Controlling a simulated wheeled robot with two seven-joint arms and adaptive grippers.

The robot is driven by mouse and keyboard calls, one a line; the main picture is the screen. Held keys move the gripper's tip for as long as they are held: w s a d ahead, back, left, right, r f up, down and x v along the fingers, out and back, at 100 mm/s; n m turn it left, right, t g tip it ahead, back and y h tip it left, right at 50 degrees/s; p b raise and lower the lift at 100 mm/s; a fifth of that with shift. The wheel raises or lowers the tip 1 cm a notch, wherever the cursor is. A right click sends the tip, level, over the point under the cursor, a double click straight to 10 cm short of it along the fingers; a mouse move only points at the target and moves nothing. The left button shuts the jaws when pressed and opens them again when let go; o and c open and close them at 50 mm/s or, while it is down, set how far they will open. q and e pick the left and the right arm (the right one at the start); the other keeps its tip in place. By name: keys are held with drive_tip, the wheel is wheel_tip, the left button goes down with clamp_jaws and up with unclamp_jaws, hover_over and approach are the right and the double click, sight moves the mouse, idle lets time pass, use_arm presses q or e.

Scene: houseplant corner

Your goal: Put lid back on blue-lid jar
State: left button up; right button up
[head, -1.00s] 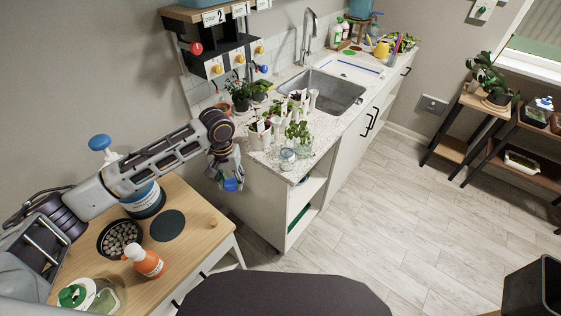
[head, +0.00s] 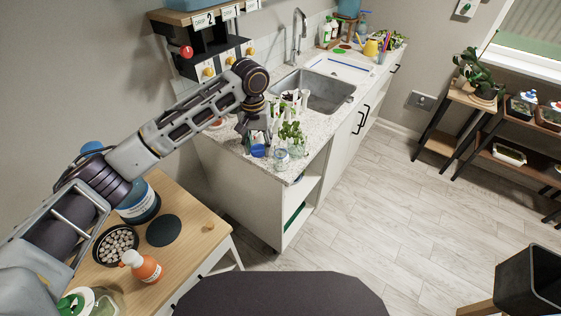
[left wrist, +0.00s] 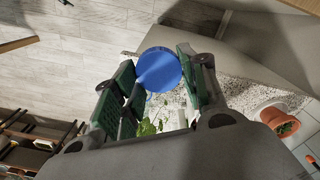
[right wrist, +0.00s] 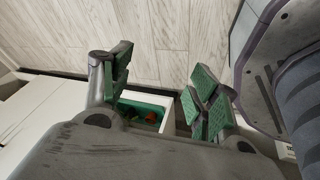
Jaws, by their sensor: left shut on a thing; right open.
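My left gripper (head: 256,143) is shut on a round blue lid (head: 259,151), above the counter's front corner. In the left wrist view the lid (left wrist: 159,70) shows as a blue disc between the green finger pads (left wrist: 160,85). A small open clear glass jar (head: 281,160) stands on the counter corner, just right of the lid in the head view. The lid and jar look apart; the exact gap cannot be told. My right gripper (right wrist: 160,88) is open and empty, over the floor and a cabinet with a green tray (right wrist: 148,108). It is not seen in the head view.
A glass with a leafy plant (head: 292,133) and several labelled seedlings stand close behind the jar. The sink (head: 325,92) lies farther back. A wooden table (head: 190,255) at left holds a pebble dish (head: 116,244) and an orange spray bottle (head: 142,265). A terracotta pot (left wrist: 283,122) shows in the left wrist view.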

drive_tip(key=w+a+r+n+t, duration=0.3)
drive_tip(key=w+r+n, duration=0.2)
drive_tip(key=w+r, duration=0.55)
use_arm(q)
drive_tip(key=w+d+r, duration=0.4)
drive_tip(key=d+r, duration=0.1)
drive_tip(key=d, duration=0.4)
drive_tip(key=shift+w+a+f+n+p, duration=0.15)
drive_tip(key=shift+w+a+f+n, duration=0.3)
drive_tip(key=shift+n, duration=0.5)
drive_tip(key=shift+w+a+f+n+p, duration=0.15)
drive_tip(key=shift+w+a+f+n, duration=0.15)
drive_tip(key=shift+f+n, duration=0.5)
drive_tip(key=shift+w+a+f+n+p, duration=0.15)
drive_tip(key=shift+w+a+f+n, duration=0.2)
drive_tip(key=shift+n, duration=0.8)
use_arm(e)
drive_tip(key=n+t+y, duration=0.8)
drive_tip(key=n+t, duration=0.1)
drive_tip(key=n, duration=2)
approach(284, 162)
drive_tip(key=shift+w+a, duration=0.25)
drive_tip(key=shift+w, duration=0.05)
drive_tip(key=shift+w, duration=0.1)
drive_tip(key=shift+x, duration=5.95)
drive_tip(key=shift+d+f, duration=0.1)
drive_tip(key=shift+f, duration=0.1)
